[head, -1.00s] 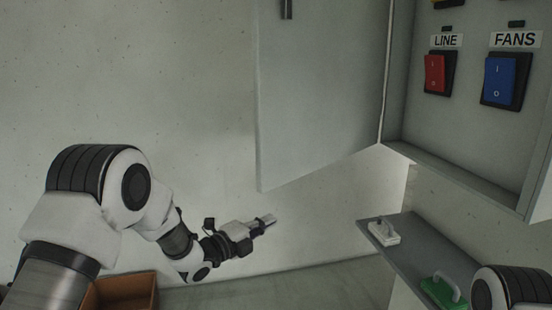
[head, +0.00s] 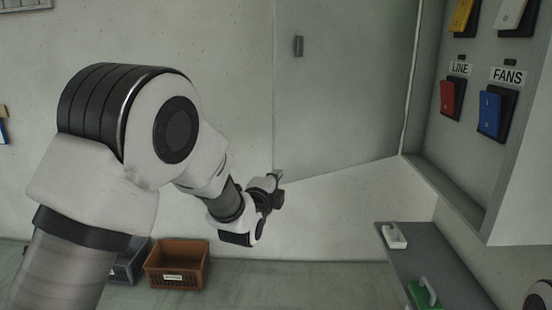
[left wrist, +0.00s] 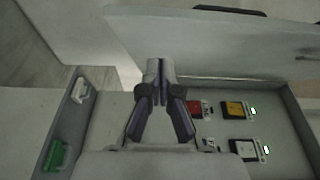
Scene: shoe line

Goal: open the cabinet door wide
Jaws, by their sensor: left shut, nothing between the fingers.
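The cabinet door (head: 345,95) is a flat grey panel standing open, hinged at its right edge on the cabinet (head: 465,200). Its dark handle (head: 298,46) is near the free left edge. My left gripper (head: 277,176) is shut and empty at the door's lower free corner; I cannot tell whether it touches. In the left wrist view the closed fingers (left wrist: 159,72) point at the door panel (left wrist: 225,40), with the open cabinet interior below. My right gripper is out of view.
Inside the cabinet are a red switch (head: 448,98), a blue switch (head: 490,114) and others. Below is a grey shelf (head: 400,265) with a white-handled item (head: 394,236) and a green one (head: 424,293). A brown crate (head: 177,266) stands on the floor by the wall.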

